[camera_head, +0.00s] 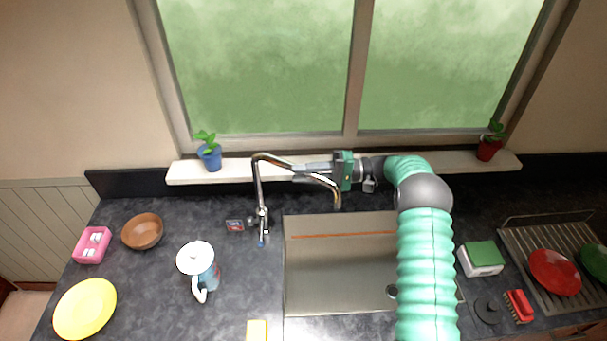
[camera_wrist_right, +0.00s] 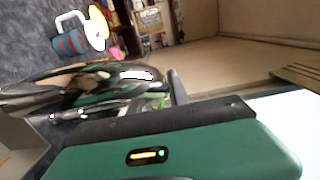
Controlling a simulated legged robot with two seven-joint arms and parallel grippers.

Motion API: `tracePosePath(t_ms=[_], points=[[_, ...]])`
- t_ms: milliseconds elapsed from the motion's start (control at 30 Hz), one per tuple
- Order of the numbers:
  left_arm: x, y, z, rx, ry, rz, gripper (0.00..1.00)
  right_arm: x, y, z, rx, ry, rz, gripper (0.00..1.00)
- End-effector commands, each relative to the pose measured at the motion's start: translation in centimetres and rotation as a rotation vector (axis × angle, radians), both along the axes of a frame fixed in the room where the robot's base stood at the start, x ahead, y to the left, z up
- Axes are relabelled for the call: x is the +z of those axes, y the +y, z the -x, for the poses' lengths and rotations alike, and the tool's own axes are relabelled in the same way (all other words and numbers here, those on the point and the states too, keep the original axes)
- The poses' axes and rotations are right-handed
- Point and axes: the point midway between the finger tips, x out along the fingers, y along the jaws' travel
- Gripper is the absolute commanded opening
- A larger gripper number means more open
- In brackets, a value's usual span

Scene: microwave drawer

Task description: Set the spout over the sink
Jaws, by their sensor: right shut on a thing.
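The chrome faucet stands on the counter left of the sink. Its curved spout (camera_head: 268,158) rises and bends right, and its brass-coloured tip (camera_head: 335,197) hangs near the sink's back edge, around the upper left part of the basin (camera_head: 335,270). My right gripper (camera_head: 318,170) reaches in from the right, along the window sill, and is shut on the spout. In the right wrist view the shiny spout (camera_wrist_right: 100,80) fills the space before the green gripper body. My left gripper is not in view.
A white-lidded pitcher (camera_head: 198,262), a brown bowl (camera_head: 143,231) and a yellow plate (camera_head: 85,308) stand left of the sink. A blue flowerpot (camera_head: 210,157) and a red flowerpot (camera_head: 489,147) are on the sill (camera_head: 235,168). A dish rack (camera_head: 520,245) is at right.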

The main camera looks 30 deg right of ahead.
Motion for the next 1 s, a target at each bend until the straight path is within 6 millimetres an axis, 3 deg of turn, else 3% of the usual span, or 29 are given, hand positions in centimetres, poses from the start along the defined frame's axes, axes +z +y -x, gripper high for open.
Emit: tracePosePath(t_ms=[200, 233, 400, 767, 867, 1000], points=[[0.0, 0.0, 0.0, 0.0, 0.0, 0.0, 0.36, 0.1, -0.3, -0.2, -0.012, -0.003, 0.003, 0.0], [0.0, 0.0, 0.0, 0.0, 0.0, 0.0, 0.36, 0.1, -0.3, -0.2, -0.013, -0.003, 0.003, 0.23], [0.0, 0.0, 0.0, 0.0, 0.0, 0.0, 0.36, 0.2, -0.2, -0.2, -0.011, -0.003, 0.002, 0.43], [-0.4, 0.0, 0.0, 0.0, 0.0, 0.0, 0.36, 0.1, -0.6, 0.2, -0.008, -0.006, 0.002, 0.43], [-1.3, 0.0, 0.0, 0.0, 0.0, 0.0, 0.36, -0.2, -2.2, 0.7, -0.01, -0.006, 0.003, 0.43], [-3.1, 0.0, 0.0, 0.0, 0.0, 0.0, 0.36, -0.7, -6.0, 2.1, -0.011, -0.005, 0.002, 0.43]])
